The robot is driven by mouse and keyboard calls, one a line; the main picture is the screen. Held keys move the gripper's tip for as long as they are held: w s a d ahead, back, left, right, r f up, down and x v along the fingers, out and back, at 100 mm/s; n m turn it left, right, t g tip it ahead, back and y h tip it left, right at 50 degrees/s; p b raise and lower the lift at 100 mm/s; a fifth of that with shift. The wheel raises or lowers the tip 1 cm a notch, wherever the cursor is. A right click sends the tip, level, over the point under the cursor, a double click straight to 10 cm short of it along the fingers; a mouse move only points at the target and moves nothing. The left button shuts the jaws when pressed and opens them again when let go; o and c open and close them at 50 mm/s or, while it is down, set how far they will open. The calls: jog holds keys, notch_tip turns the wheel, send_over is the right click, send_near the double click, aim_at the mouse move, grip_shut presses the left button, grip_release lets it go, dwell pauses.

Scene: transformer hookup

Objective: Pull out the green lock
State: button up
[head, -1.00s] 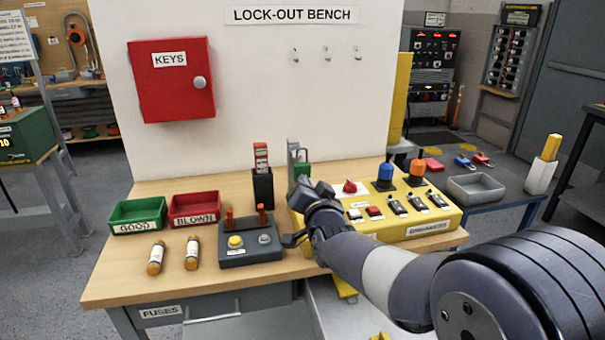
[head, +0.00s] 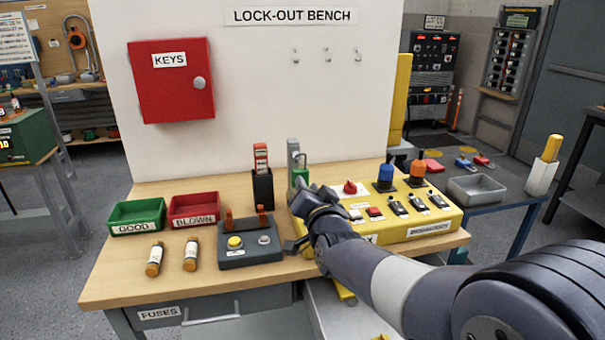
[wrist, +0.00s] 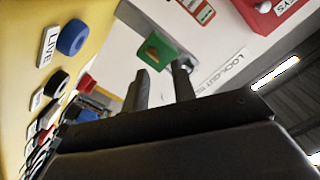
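The green lock (head: 300,178) stands at the back left of the yellow panel box (head: 452,222), below a grey upright piece, partly hidden by my gripper. In the wrist view the green lock (wrist: 157,50) shows just beyond my fingertips, with a small orange mark on its face. My gripper (wrist: 160,76) is open. Its two dark fingers stand apart with a gap between them, and the lock lies past the gap, not clearly between the fingers. In the head view my gripper (head: 308,200) is in front of the lock; contact cannot be told.
A black holder with a red-topped piece (head: 262,186) stands left of the lock. A grey fuse tester box (head: 250,255) lies front left. Switches and blue and orange knobs (head: 417,172) rise from the panel's right. The white board (head: 240,80) stands behind.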

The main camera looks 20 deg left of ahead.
jog(key=shift+b+v, duration=0.75)
jog(key=shift+v, duration=1.3)
jog(key=v, duration=1)
jog(key=shift+s+d, duration=0.3)
jog(key=shift+f, duration=0.1)
jog(key=x, duration=1.2)
jog(key=shift+s, duration=0.1)
